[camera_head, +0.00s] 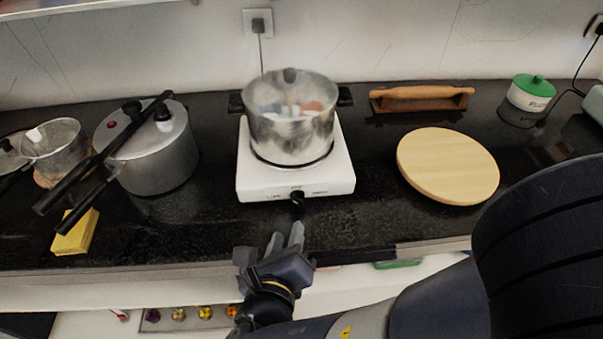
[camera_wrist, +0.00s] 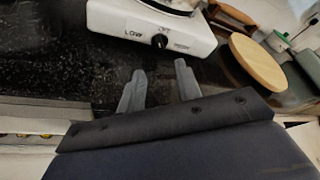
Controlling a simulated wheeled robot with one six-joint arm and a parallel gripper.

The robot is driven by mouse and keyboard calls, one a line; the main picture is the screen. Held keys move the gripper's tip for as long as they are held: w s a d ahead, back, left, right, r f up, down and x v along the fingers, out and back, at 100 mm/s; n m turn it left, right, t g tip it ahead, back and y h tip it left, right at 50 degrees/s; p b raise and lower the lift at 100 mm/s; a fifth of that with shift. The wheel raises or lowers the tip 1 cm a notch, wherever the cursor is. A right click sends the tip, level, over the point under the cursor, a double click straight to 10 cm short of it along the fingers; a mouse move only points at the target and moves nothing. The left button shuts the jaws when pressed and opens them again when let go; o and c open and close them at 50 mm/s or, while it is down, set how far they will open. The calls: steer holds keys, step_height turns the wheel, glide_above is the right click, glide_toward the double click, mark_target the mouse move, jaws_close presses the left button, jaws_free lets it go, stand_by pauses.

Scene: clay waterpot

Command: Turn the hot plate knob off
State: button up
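A white hot plate (camera_head: 252,178) stands on the black counter with a steel pot (camera_head: 290,130) on top. Its black knob (camera_head: 297,197) is on the front face, below the pot. In the wrist view the hot plate (camera_wrist: 115,18) is at the top, with the knob (camera_wrist: 160,41) between the labels "LOW" and another word too blurred to read. My gripper (camera_head: 286,238) is in front of the hot plate, near the counter's front edge and apart from the knob. In the wrist view my gripper (camera_wrist: 158,82) has its two grey fingers spread with nothing between them.
A pressure cooker (camera_head: 160,155) with long black handles and a yellow sponge (camera_head: 76,232) are on the left. A round wooden board (camera_head: 448,165) lies on the right, a rolling pin (camera_head: 422,92) behind it. The counter (camera_head: 200,235) is clear directly before the hot plate.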

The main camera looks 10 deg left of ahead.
mark_target(298, 202)
steer(key=shift+b+x, duration=1.15)
steer(key=shift+x, duration=3.9)
steer(key=c, duration=0.6)
steer(key=shift+c, duration=0.2)
steer(key=m+b, duration=0.1)
steer(key=m+y+b, duration=0.1)
steer(key=shift+d+m+g+y, duration=0.25)
steer(key=shift+m+g+y, duration=0.05)
steer(key=shift+m, duration=0.1)
steer(key=shift+d+r+m+g+y+b, duration=0.1)
steer(key=shift+m+g+y+b, duration=0.2)
steer(key=shift+m+y+b, duration=0.75)
steer(key=shift+h+b, duration=0.25)
steer(key=shift+b, duration=0.05)
